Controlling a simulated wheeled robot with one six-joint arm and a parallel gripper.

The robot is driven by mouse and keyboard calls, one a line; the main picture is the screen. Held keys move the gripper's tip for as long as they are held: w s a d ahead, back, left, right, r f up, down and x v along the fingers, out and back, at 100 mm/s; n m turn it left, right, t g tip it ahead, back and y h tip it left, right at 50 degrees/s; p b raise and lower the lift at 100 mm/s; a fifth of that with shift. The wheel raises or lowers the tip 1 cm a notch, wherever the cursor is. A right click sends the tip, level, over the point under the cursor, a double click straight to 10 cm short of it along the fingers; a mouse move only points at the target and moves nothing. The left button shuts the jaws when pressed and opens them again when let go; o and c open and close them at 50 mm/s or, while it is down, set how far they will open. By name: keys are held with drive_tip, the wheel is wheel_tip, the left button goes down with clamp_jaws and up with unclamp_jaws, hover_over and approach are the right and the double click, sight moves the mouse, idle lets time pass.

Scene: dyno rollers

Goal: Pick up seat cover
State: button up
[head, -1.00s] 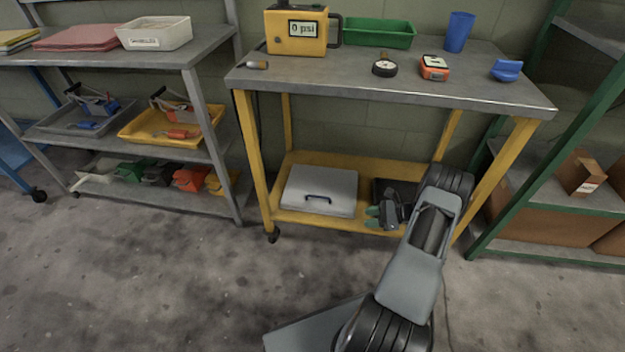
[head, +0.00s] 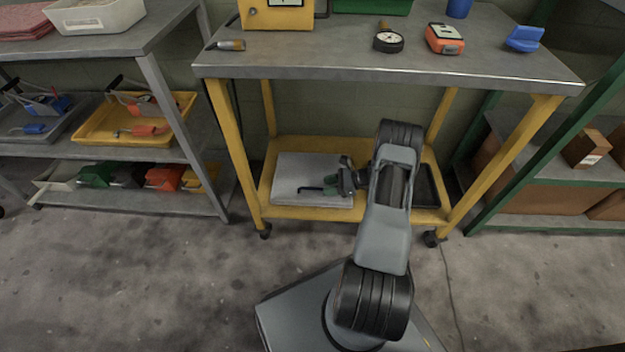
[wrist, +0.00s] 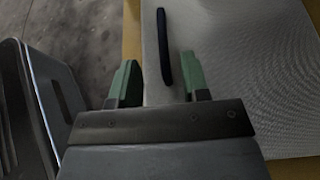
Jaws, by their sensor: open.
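A flat, pale grey rectangular piece (head: 298,168) with a fine woven-looking surface lies on the yellow cart's lower shelf; it is the likeliest seat cover, though nothing labels it so. It also fills much of the wrist view (wrist: 240,60). A dark bar handle (wrist: 164,48) stands on it near one edge. My gripper (head: 334,186) is at the right part of this piece, under the tabletop. In the wrist view its green fingers (wrist: 160,80) are apart and empty, with the handle's near end between or just beyond them. I cannot tell whether they touch anything.
The grey tabletop (head: 340,62) overhangs the lower shelf, and yellow legs (head: 232,155) stand at its sides. A dark tray (head: 428,187) lies right of my arm. Shelving (head: 150,30) is at left and a green-framed rack (head: 520,150) at right. The floor in front is clear.

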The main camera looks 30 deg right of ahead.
sight(316, 188)
drive_tip(key=shift+b+x, duration=1.25)
drive_tip(key=shift+x, duration=1.45)
drive_tip(key=shift+w+d, duration=0.1)
drive_tip(key=shift+w, duration=0.05)
clamp_jaws()
drive_tip(key=shift+r, duration=0.1)
